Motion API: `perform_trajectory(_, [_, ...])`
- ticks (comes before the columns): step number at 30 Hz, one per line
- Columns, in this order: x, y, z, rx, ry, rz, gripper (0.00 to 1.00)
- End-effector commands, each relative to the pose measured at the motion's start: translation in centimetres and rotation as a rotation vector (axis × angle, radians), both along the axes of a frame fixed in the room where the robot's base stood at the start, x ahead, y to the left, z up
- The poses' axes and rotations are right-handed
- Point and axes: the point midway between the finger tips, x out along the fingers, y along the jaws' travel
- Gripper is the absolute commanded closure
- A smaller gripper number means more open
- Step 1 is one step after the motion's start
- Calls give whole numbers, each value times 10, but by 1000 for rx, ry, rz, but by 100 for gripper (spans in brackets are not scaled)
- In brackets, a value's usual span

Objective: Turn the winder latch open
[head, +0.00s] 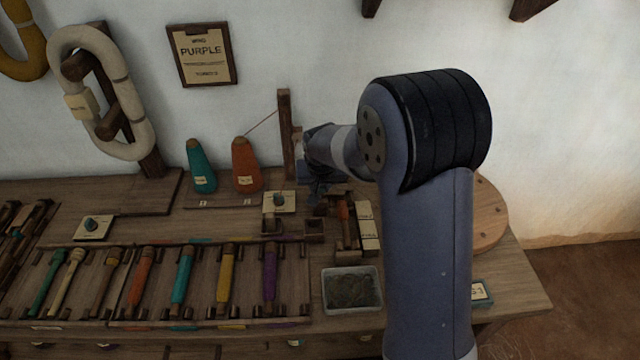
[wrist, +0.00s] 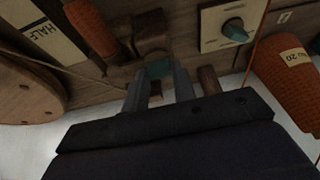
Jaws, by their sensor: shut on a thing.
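In the wrist view my gripper (wrist: 159,84) is shut on a small teal piece (wrist: 159,67), which looks like the winder latch. The piece sits against a dark wooden block (wrist: 151,28), and the fingers hide part of it. An orange bobbin (wrist: 92,27) lies beside the block. In the head view my gripper (head: 318,192) reaches down at the winder, right of the wooden post (head: 286,135). The winder's orange bobbin (head: 343,210) shows just right of the fingers. I cannot tell from these frames how far the latch is turned.
A cream plate with a teal knob (head: 280,200) is close left of my gripper. Teal (head: 201,168) and orange (head: 246,165) yarn cones stand behind it. A thread runs from the orange cone to the post. A tray (head: 352,291) and a rack of coloured shuttles (head: 180,275) lie in front.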

Motion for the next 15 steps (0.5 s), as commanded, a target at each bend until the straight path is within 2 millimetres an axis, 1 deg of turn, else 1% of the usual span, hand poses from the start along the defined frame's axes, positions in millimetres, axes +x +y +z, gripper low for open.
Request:
perform_trajectory(8, [0,-1,1,1,0,131,97])
perform_trajectory(15, [1,-3,-1,2,-1,324,97])
